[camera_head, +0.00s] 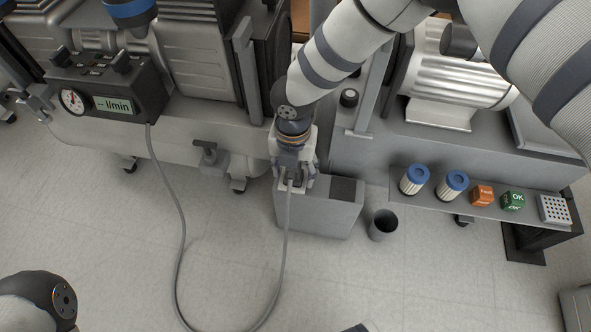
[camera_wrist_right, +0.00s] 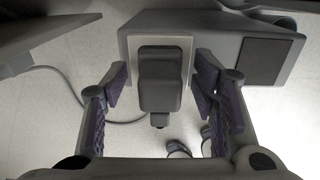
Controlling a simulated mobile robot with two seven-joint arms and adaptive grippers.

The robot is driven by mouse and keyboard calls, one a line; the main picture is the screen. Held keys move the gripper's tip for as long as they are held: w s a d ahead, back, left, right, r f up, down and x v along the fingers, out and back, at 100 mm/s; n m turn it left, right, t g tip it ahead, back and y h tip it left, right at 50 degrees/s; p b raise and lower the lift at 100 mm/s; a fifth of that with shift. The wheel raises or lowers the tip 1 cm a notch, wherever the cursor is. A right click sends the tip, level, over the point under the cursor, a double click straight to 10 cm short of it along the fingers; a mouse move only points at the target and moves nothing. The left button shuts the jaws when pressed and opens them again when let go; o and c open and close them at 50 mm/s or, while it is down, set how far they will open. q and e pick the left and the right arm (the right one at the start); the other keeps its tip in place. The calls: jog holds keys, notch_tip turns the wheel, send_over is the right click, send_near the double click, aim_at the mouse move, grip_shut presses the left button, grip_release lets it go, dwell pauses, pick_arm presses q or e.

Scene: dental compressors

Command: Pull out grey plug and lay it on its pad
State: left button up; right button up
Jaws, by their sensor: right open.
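The grey plug (camera_wrist_right: 160,82) sits in a pale socket plate (camera_wrist_right: 173,43) on a grey box (camera_head: 322,218). In the head view the plug (camera_head: 291,176) is partly hidden by my right gripper (camera_head: 293,181). In the right wrist view my right gripper (camera_wrist_right: 161,80) is open, one finger on each side of the plug, with gaps between. A dark square pad (camera_wrist_right: 262,60) lies on the box beside the plate; it also shows in the head view (camera_head: 346,189). My left gripper is not in view; only part of my left arm shows at the lower left.
A grey cable (camera_head: 180,240) loops over the floor from the plug to a gauge box (camera_head: 110,88). A dark cup (camera_head: 382,226) stands right of the grey box. A shelf (camera_head: 400,203) at right holds blue-topped filters (camera_head: 414,180) and orange and green cubes (camera_head: 512,201). Compressors stand behind.

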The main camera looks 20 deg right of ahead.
grip_shut()
jog(key=shift+r+p, duration=1.55)
jog(key=shift+r, duration=1.5)
